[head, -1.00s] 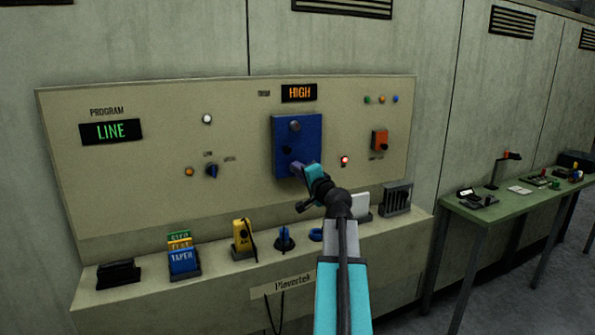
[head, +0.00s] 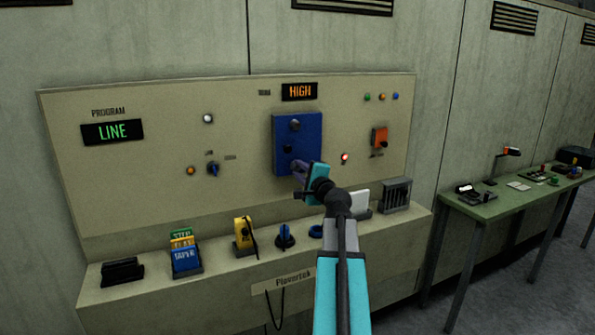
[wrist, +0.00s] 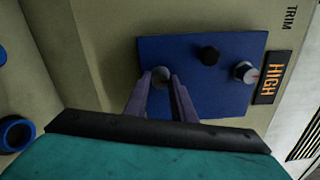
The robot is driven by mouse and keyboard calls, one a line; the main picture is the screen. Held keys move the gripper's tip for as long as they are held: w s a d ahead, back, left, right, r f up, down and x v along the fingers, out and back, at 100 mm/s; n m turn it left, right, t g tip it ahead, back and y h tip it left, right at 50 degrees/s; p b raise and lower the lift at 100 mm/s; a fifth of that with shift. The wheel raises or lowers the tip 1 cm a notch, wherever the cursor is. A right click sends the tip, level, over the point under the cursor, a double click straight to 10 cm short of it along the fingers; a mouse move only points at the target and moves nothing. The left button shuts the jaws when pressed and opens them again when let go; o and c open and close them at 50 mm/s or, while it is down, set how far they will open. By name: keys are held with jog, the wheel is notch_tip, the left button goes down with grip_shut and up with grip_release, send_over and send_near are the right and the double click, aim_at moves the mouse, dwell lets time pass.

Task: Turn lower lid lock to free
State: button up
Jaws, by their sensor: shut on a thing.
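The blue lid (head: 309,130) is on the beige panel, with its upper lid lock (head: 295,125) near the top and a black knob (head: 288,149) at mid-height. My gripper (head: 296,167) is at the lid's lower edge and hides the lower lid lock in the head view. In the wrist view, my gripper's two purple fingers (wrist: 161,84) are shut on the round grey lower lid lock (wrist: 160,74). That view also shows the black knob (wrist: 208,55) and the upper lid lock (wrist: 243,72). No pointer mark on the lower lock can be made out.
The HIGH display (head: 299,92) is above the lid, and an orange switch (head: 379,137) and lit red lamp (head: 345,157) are to its right. The ledge below holds a yellow device (head: 243,233) and blue knob (head: 285,236). A green table (head: 500,208) stands at right.

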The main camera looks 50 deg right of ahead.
jog(key=o, duration=1.1)
jog(key=shift+c, duration=0.2)
jog(key=shift+s, duration=0.15)
jog(key=b+v, duration=0.4)
jog(key=v, duration=0.7)
jog(key=shift+s+f, duration=0.15)
jog(key=shift+f, duration=0.05)
jog(key=shift+s+a+b, duration=0.1)
jog(key=shift+b, duration=0.4)
jog(key=shift+s+a+b, duration=0.15)
jog(key=shift+s+b, duration=0.2)
jog(key=shift+b, duration=0.55)
